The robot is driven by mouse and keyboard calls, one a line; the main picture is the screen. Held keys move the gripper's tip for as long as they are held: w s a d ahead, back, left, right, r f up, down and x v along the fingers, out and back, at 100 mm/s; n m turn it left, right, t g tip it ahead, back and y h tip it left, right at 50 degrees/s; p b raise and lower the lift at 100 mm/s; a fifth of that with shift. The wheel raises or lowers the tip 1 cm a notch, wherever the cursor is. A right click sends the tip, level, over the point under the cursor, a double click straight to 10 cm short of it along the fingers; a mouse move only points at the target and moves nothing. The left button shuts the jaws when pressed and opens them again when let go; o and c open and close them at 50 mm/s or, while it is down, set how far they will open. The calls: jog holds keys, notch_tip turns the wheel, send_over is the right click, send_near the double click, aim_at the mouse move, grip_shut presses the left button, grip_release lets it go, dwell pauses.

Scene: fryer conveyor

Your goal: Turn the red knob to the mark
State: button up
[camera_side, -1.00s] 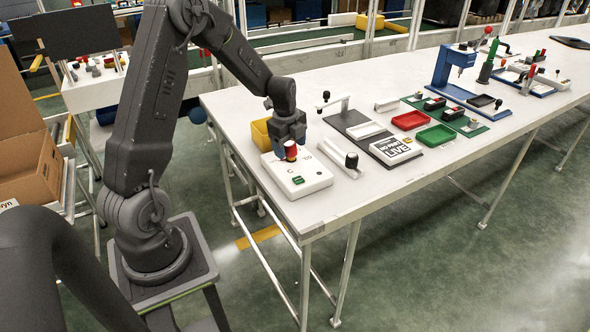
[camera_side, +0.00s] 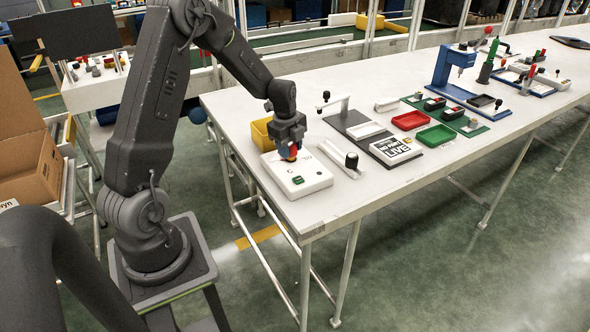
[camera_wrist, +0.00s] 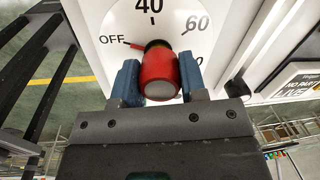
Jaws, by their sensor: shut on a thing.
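The red knob (camera_wrist: 157,72) stands on a white dial face (camera_wrist: 178,14) marked OFF, 40 and 60 in the wrist view. It has a black collar at its base. A dark pointer or tick (camera_wrist: 127,42) lies between the knob and OFF; I cannot tell which. My gripper (camera_wrist: 158,82) is shut on the knob, a blue finger on each side. In the side view my gripper (camera_side: 290,146) points down at the white control box (camera_side: 308,182), largely hiding the knob (camera_side: 293,153). The box has a green switch (camera_side: 297,180) in front.
A yellow bin (camera_side: 260,134) stands just behind the box. A white fixture with a black knob (camera_side: 351,160) is close on the right. Further right are a sign (camera_side: 395,150), a red tray (camera_side: 410,120) and a green tray (camera_side: 436,136). The front table edge is near.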

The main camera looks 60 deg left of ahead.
jog(key=m, duration=0.3)
jog(key=shift+m, duration=0.3)
jog(key=m+h, duration=0.1)
jog(key=m, duration=0.3)
jog(key=shift+d+f, duration=0.1)
jog(key=o, duration=1)
jog(key=shift+c, duration=0.2)
